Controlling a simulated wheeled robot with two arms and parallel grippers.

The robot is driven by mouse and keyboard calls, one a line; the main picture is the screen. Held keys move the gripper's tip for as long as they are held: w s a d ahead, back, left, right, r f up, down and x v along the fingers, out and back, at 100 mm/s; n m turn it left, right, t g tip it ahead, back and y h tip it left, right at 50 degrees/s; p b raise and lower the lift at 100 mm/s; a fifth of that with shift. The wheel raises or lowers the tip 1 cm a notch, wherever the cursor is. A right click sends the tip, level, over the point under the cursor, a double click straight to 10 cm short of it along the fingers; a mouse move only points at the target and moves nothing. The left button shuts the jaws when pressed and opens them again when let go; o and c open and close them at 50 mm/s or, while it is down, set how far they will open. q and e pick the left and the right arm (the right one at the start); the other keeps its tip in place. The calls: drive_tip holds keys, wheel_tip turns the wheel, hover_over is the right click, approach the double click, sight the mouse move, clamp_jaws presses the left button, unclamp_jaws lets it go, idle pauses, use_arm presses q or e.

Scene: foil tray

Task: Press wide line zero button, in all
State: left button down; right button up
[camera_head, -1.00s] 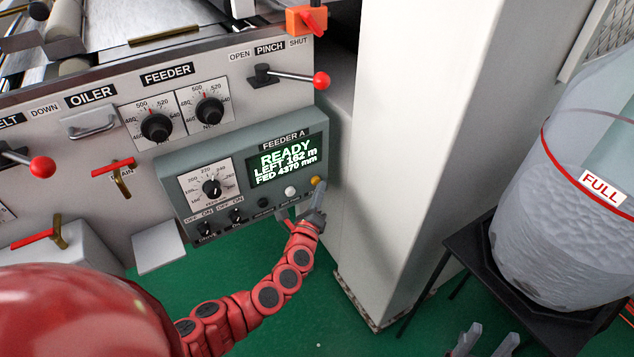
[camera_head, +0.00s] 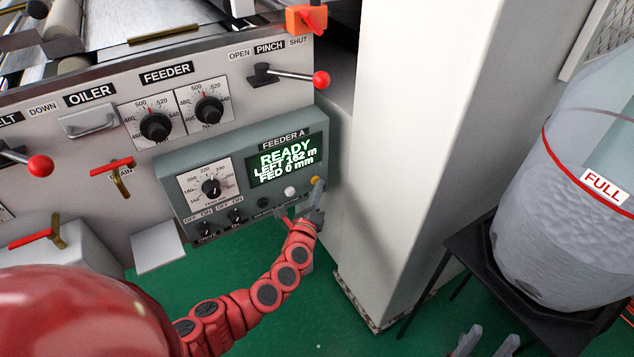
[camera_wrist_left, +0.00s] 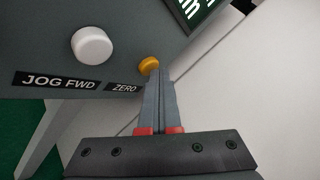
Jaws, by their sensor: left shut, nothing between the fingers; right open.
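The yellow ZERO button (camera_head: 316,180) is at the lower right of the grey-green FEEDER A box (camera_head: 180,176). It also shows in the left wrist view (camera_wrist_left: 148,65), right of a white JOG FWD button (camera_wrist_left: 92,46). My left gripper (camera_head: 319,184) is shut and empty, its tips at the ZERO button and partly overlapping it; it also shows in the left wrist view (camera_wrist_left: 157,72). The display (camera_head: 287,160) reads READY, LEFT 162 m, FED 0 mm. My right gripper (camera_head: 486,340) is open at the bottom edge, away from the panel, only its finger ends visible.
Two feeder dials (camera_head: 156,127) and a red-knobbed PINCH lever (camera_head: 321,79) sit above the box. A pale column (camera_head: 415,120) stands right of the panel. A clear drum labelled FULL (camera_head: 570,200) stands on a black stand at the right.

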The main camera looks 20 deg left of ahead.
use_arm(q)
drive_tip(key=shift+s+d, duration=0.55)
drive_tip(key=shift+d, duration=0.05)
drive_tip(key=shift+d+p, duration=0.1)
drive_tip(key=shift+p, duration=0.2)
drive_tip(key=s+d, duration=0.1)
drive_tip(key=d, duration=0.1)
drive_tip(key=s+d, duration=0.1)
drive_tip(key=s, duration=0.1)
drive_tip(key=shift+d+p, duration=0.35)
drive_tip(key=shift+d, duration=0.05)
drive_tip(key=shift+f, duration=0.1)
idle(0.4)
